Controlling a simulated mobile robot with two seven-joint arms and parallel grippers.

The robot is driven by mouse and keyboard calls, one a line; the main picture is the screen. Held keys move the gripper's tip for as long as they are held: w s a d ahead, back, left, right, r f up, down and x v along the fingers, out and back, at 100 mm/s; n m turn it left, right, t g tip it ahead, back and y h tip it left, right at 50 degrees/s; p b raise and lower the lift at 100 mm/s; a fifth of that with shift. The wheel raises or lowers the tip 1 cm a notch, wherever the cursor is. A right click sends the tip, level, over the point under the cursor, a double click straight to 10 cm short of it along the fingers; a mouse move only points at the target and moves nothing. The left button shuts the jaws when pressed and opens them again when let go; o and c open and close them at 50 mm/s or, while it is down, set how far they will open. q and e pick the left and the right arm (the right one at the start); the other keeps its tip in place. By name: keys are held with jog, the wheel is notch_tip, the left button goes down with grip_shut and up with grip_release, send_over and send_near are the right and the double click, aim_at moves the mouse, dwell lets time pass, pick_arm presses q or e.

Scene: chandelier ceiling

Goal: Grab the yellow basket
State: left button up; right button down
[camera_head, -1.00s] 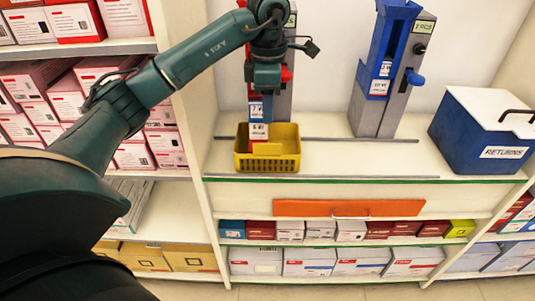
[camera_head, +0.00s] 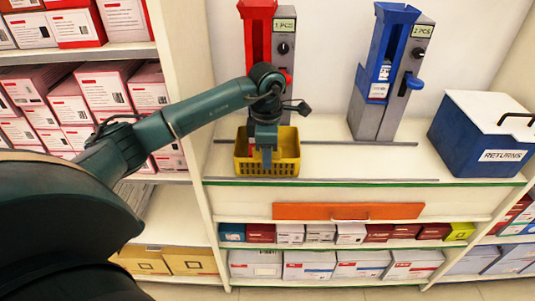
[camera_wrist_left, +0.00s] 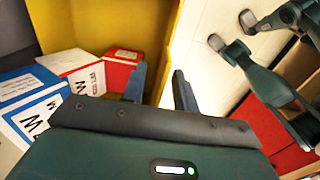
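The yellow basket (camera_head: 242,160) stands on the white shelf, in front of the red dispenser (camera_head: 257,30). My left gripper (camera_head: 266,160) is at the basket's front side, pointing down and hiding part of it. In the left wrist view, the two fingers of my left gripper (camera_wrist_left: 160,88) are apart, with the edge of the yellow basket wall (camera_wrist_left: 160,50) between them. I cannot tell whether they touch the wall. Red, white and blue boxes (camera_wrist_left: 75,65) show on the inner side of the wall. I do not see my right gripper in the head view.
A blue dispenser (camera_head: 379,85) with a grey column stands right of the basket. A blue box marked RETURNS (camera_head: 467,143) is at the far right. Bare shelf lies between them. An orange panel (camera_head: 348,211) and boxed goods are below. Stacked boxes (camera_head: 103,90) fill the left shelves.

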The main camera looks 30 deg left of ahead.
pick_arm(q)
jog(key=shift+f, duration=0.1)
grip_shut()
dwell(0.5)
